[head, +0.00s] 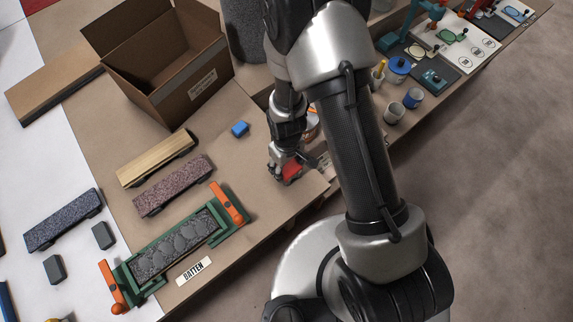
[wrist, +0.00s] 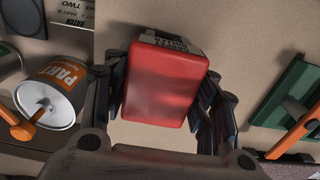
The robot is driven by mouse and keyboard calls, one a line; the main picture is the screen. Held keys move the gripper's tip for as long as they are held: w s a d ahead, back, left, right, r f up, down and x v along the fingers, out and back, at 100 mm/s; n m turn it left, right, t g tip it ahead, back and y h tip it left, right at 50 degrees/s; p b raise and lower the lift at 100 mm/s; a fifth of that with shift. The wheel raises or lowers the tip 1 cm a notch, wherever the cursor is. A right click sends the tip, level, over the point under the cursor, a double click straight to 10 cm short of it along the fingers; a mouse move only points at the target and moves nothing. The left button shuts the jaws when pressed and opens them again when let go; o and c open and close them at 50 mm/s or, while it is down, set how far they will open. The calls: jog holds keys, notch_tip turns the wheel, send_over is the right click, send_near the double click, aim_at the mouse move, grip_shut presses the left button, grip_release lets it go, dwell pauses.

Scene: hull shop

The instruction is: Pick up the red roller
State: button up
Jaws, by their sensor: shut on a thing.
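In the wrist view a red block-like piece (wrist: 163,82) with rounded edges sits between the two fingers of my gripper (wrist: 160,100). A grey part with small print shows at its far end. The fingers are shut on its sides. In the head view my gripper (head: 284,170) is low over the brown bench, and the red piece (head: 292,171) shows at its fingertips. My arm hides part of the area to its right. I cannot tell whether the piece touches the bench.
A blue block (head: 240,129) lies close by on the left. A green clamp frame with orange handles (head: 230,203) stands nearer, by a BATTEN label (head: 194,270). An open cardboard box (head: 165,75) is behind. In the wrist view a can labelled PART (wrist: 50,95) stands left.

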jog(key=c, duration=0.8)
